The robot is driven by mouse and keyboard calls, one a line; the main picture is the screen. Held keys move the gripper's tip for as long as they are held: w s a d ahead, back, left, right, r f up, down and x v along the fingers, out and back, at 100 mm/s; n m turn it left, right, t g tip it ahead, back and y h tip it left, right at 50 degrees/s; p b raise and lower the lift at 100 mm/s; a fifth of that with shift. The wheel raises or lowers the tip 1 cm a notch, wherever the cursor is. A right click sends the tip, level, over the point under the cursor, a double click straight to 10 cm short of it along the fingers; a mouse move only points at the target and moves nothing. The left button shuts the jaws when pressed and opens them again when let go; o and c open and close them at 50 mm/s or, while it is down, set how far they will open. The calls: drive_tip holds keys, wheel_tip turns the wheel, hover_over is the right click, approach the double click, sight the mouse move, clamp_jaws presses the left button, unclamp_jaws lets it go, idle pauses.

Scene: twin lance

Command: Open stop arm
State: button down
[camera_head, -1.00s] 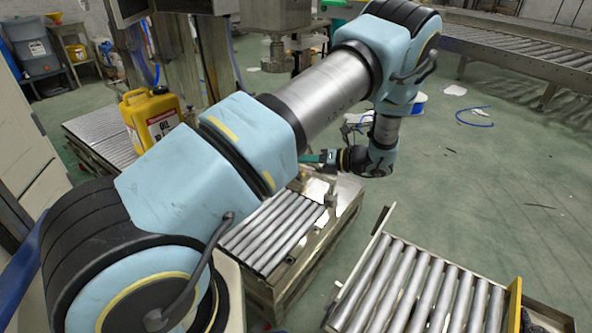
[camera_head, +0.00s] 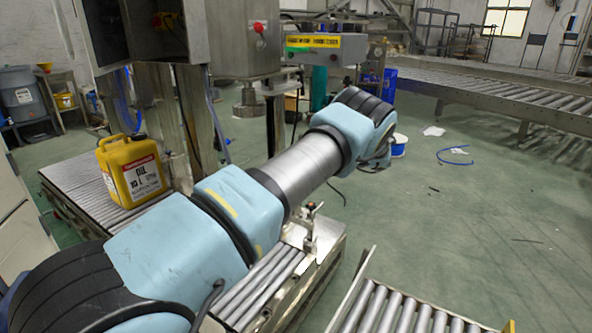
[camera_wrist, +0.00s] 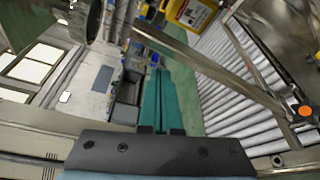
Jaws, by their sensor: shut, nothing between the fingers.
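In the wrist view, a long metal bar (camera_wrist: 215,68) slants from upper left to lower right. It ends near an orange round knob (camera_wrist: 305,110); the bar looks like the stop arm, but I cannot be sure. My gripper (camera_wrist: 160,76) has its two teal fingers together with nothing between them. The fingers appear left of the bar, apart from it in the picture; their depth gap is unclear. In the head view, a small upright fitting with a reddish top (camera_head: 311,228) stands at the roller bed's far end. My arm hides part of that bed.
Rollers (camera_wrist: 240,95) lie right of the fingers in the wrist view. A yellow oil jug (camera_head: 132,172) stands on the left roller bed. Another roller conveyor (camera_head: 400,312) is at lower right. A machine column (camera_head: 250,45) rises behind my arm.

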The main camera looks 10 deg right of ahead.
drive_tip(key=shift+w+d+b, duration=0.35)
drive_tip(key=shift+w+d, duration=0.2)
drive_tip(key=shift+w, duration=0.05)
